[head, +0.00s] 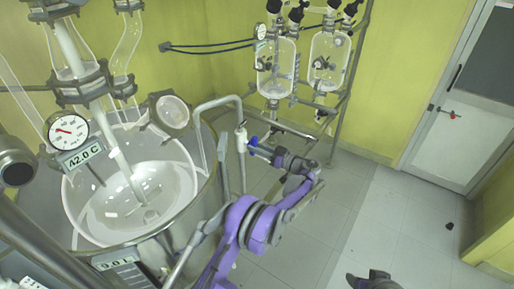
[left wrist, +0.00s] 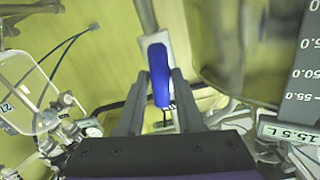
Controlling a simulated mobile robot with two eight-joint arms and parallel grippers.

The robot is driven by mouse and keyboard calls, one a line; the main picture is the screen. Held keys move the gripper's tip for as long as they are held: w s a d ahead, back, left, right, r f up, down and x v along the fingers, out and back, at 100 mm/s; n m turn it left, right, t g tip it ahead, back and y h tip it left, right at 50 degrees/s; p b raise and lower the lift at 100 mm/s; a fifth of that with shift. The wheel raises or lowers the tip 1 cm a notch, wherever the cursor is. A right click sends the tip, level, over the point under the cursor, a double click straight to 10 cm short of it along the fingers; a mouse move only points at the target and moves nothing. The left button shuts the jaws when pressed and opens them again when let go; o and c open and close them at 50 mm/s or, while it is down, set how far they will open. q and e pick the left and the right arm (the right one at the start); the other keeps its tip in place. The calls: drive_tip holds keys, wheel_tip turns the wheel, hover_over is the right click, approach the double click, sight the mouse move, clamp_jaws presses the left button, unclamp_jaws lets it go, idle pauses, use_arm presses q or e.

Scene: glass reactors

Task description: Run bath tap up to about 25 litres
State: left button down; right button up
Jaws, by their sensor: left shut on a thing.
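The bath tap is a grey pipe (head: 240,165) bent over the rim of the steel bath (head: 212,195), with a blue lever handle (head: 253,141). My left gripper (head: 263,148) reaches it from the right, and its fingers are shut on the blue handle. In the left wrist view the blue handle (left wrist: 160,88) stands between the two fingers (left wrist: 158,105). A readout of 9.0 L (head: 118,262) is on the bath's front in the head view. A readout of 15.5 L (left wrist: 283,133) shows in the left wrist view. A grey part at the bottom edge (head: 373,281) looks like my right gripper, cut off.
A glass reactor bowl (head: 130,205) sits inside the bath, with a 42.0 C display (head: 82,155) and a dial gauge (head: 68,131). Two smaller glass vessels (head: 276,68) (head: 328,62) hang on a rack behind. The floor (head: 390,215) at the right is mostly clear.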

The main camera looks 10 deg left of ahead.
idle(0.5)
use_arm(q)
drive_tip(key=c, duration=0.7)
unclamp_jaws()
drive_tip(key=shift+b+v, duration=0.7)
drive_tip(key=shift+v, duration=4.7)
use_arm(e)
drive_tip(key=shift+s+f, duration=0.35)
drive_tip(key=shift+f, duration=0.2)
drive_tip(key=shift+s+f, duration=0.3)
drive_tip(key=shift+f, duration=0.2)
